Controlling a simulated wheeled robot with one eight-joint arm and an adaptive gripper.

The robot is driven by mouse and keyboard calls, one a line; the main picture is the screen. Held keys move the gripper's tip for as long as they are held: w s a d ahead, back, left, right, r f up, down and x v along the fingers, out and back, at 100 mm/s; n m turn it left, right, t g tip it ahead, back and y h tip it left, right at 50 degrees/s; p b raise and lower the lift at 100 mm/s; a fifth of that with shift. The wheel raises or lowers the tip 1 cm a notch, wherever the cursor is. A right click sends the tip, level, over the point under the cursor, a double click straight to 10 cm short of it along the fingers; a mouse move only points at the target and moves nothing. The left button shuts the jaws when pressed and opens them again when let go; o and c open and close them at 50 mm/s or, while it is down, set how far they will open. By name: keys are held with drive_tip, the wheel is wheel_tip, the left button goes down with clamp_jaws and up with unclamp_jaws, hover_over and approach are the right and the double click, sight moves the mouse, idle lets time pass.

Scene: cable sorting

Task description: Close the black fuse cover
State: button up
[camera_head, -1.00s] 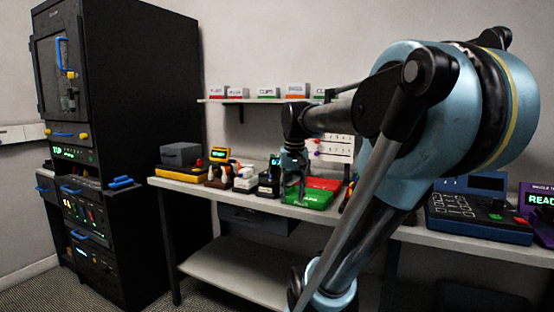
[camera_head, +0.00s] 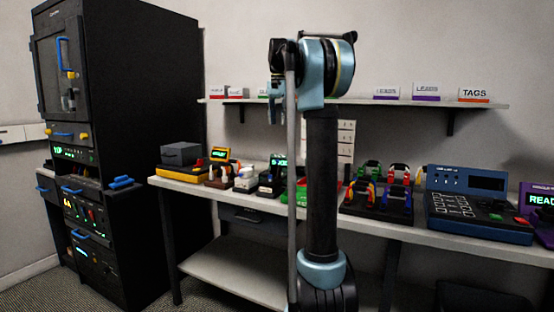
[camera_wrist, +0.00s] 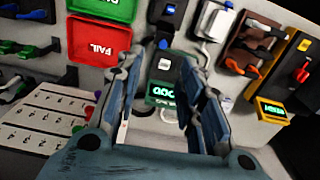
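A dark grey box-shaped cover (camera_head: 180,154) sits on a yellow-and-black base at the left end of the workbench. It may be the fuse cover, but its label and hinge are too small to make out. In the wrist view, a black-and-yellow unit with a red part (camera_wrist: 303,72) is at the far right, partly cut off. My gripper (camera_head: 275,112) hangs above the bench, well to the right of the grey cover and higher than it. In the wrist view my gripper (camera_wrist: 160,60) has its fingers apart with nothing held between them.
A black device with a green display (camera_wrist: 162,92) lies below my fingers. Green (camera_wrist: 105,9) and red (camera_wrist: 95,42) trays, a brown rack (camera_wrist: 252,45) and a white device (camera_wrist: 213,22) are nearby. A shelf (camera_head: 360,102) runs behind the arm. A black cabinet (camera_head: 130,90) stands left.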

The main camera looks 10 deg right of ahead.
drive_tip(key=w, duration=0.2)
hover_over(276, 169)
drive_tip(key=f, duration=1.6)
drive_tip(key=shift+s+d+f, duration=0.25)
drive_tip(key=shift+s+f, duration=0.05)
drive_tip(key=shift+f, duration=0.05)
drive_tip(key=shift+c, duration=0.5)
clamp_jaws()
